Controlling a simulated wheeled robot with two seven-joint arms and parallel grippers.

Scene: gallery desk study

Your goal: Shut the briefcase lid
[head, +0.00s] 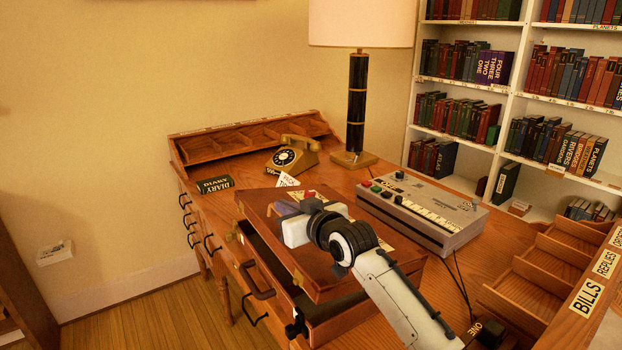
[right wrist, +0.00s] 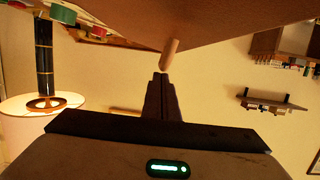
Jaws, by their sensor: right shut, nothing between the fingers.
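The brown briefcase lies on the wooden desk in the head view. Its lid (head: 270,207) is tilted partly open, with a dark gap between it and the base (head: 340,325) along the front left side. A dark handle (head: 258,282) is on that side. My right gripper (head: 284,209) is above the lid, shut and empty, and its arm hides part of the lid. In the right wrist view the shut fingers (right wrist: 162,78) are close to a small wooden peg at the edge of a brown surface; I cannot tell whether they touch. My left gripper is not in view.
A grey keyed machine (head: 420,212) stands right of the briefcase. A yellow telephone (head: 292,157), a lamp (head: 356,110) and a diary (head: 215,184) are behind it. A wooden letter rack (head: 560,270) stands at the right. Bare desk shows between the diary and telephone.

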